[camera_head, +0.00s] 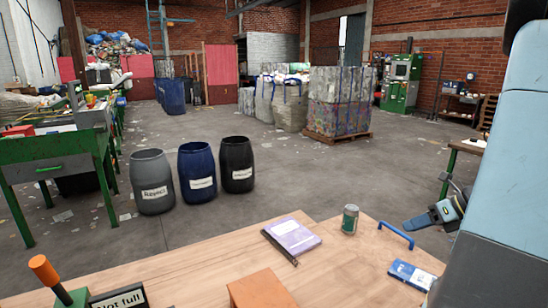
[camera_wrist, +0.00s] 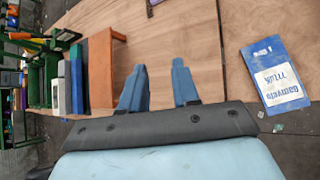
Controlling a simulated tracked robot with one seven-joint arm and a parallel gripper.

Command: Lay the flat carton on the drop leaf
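The flat carton (camera_head: 412,275), blue and white, lies at the right front of the wooden worktop (camera_head: 180,275). In the wrist view the carton (camera_wrist: 268,62) lies flat, well to the right of my fingers. The right-hand board with a blue handle (camera_head: 396,235) looks like the drop leaf (camera_head: 375,250), level with the worktop; a seam shows in the wrist view.
A purple book (camera_head: 292,236) and a green can (camera_head: 350,219) stand near the far edge. An orange-brown box (camera_head: 262,289), a "Not full" sign (camera_head: 120,299) and an orange-handled device (camera_head: 45,270) are at the front. Three drums (camera_head: 198,172) stand on the floor beyond.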

